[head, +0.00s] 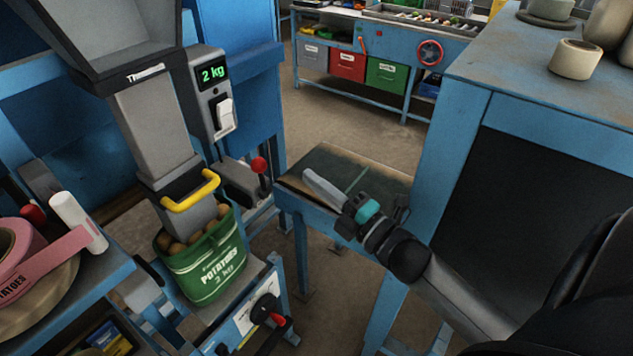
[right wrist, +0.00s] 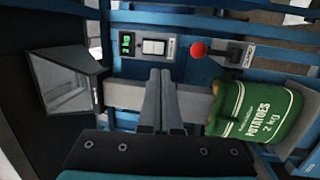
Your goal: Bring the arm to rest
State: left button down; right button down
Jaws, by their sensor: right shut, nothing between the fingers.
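My right gripper (head: 308,174) reaches in from the right in the head view, in front of a small dark-topped blue table (head: 325,165). Its fingers are together and empty; they also show closed in the right wrist view (right wrist: 162,74). A green sack (head: 205,268), printed "POTATOES 2 kg", stands open under the grey filling spout, full of potatoes. The sack also shows at the right of the right wrist view (right wrist: 258,112), apart from my fingers. My left gripper is not in view.
The filling machine has a hopper (head: 115,35), a yellow handle (head: 190,192), a red-knobbed lever (head: 259,166) and a display (head: 213,73) reading 2 kg. A blue bench (head: 560,90) stands close at right. Pink tape (head: 45,265) lies at left. Open floor (head: 345,115) lies beyond.

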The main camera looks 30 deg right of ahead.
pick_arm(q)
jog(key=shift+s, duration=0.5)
pick_arm(e)
jog(key=shift+s, duration=0.1)
